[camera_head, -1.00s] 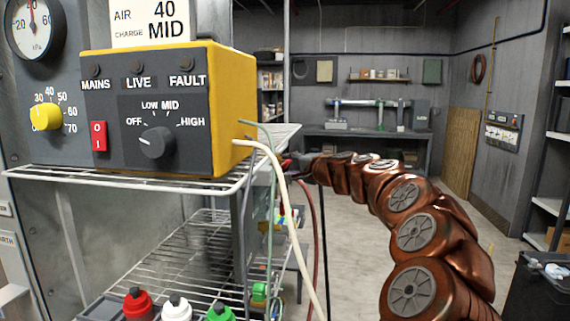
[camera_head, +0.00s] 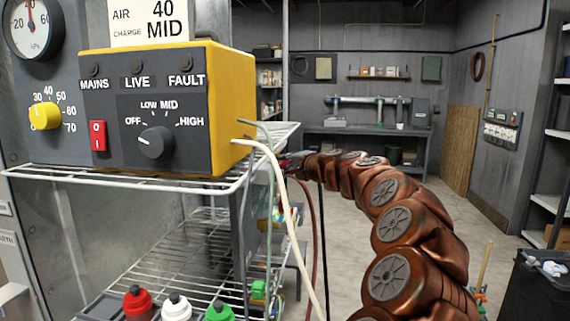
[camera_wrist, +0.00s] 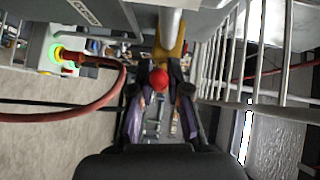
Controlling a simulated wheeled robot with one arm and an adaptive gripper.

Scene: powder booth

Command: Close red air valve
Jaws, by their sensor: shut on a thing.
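The red air valve (camera_wrist: 159,79) shows in the wrist view as a round red knob between my fingertips, under a grey pipe with a yellow-brown fitting. My gripper (camera_wrist: 160,92) is shut on it, a dark finger on either side. The rest of the valve is hidden, so I cannot tell its lever angle. In the head view my gripper (camera_head: 293,160) is small and partly hidden beside the wire shelf's right edge, behind the pale cable.
A yellow control box (camera_head: 245,112) stands on the wire shelf (camera_head: 60,176), left of my arm. Pale and green cables and a red hose (camera_wrist: 92,110) hang close to my gripper. Open floor lies right of my arm.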

